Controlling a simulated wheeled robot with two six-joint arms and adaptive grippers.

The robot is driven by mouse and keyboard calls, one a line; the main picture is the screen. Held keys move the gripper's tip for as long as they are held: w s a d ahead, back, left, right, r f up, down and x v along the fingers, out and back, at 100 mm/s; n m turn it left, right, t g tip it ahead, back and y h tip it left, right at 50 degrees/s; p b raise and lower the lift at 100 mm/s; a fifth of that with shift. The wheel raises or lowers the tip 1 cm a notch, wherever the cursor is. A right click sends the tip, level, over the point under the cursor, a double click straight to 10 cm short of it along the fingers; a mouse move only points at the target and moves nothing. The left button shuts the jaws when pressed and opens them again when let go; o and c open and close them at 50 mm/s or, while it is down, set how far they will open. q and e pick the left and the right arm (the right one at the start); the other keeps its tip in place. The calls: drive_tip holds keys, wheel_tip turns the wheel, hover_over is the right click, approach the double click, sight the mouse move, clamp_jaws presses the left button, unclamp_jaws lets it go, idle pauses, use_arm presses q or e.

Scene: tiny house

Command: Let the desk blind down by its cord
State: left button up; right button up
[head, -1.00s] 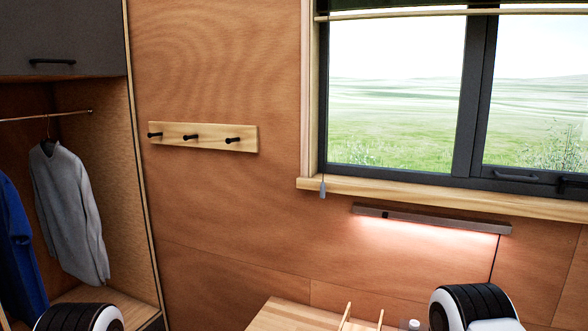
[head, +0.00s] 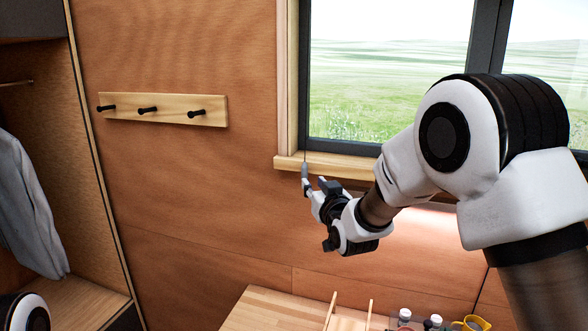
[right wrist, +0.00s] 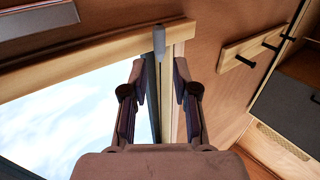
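The cord's grey pull (head: 304,170) hangs in front of the left end of the window sill. It also shows in the right wrist view (right wrist: 159,42), just beyond and between my fingertips. My right gripper (head: 315,184) is at the sill's left end, close to the pull. In the right wrist view the right gripper (right wrist: 159,70) is open, with a finger on each side and nothing held. My left gripper is not in view.
The wooden sill (head: 340,167) and window frame (head: 287,80) are right behind the pull. A peg rail (head: 165,109) is on the wall to the left.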

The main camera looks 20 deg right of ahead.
sight(306, 170)
drive_tip(key=w+p, duration=0.1)
drive_tip(key=w, duration=0.1)
drive_tip(key=w+p, duration=0.1)
drive_tip(key=w, duration=0.2)
drive_tip(key=w+r+p, duration=0.1)
drive_tip(key=w, duration=0.1)
drive_tip(key=shift+w, duration=0.2)
drive_tip(key=shift+s+r, duration=0.1)
drive_tip(key=shift+s, duration=0.2)
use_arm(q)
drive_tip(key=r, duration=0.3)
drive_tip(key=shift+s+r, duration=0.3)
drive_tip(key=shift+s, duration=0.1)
use_arm(e)
drive_tip(key=shift+s+r, duration=0.1)
clamp_jaws()
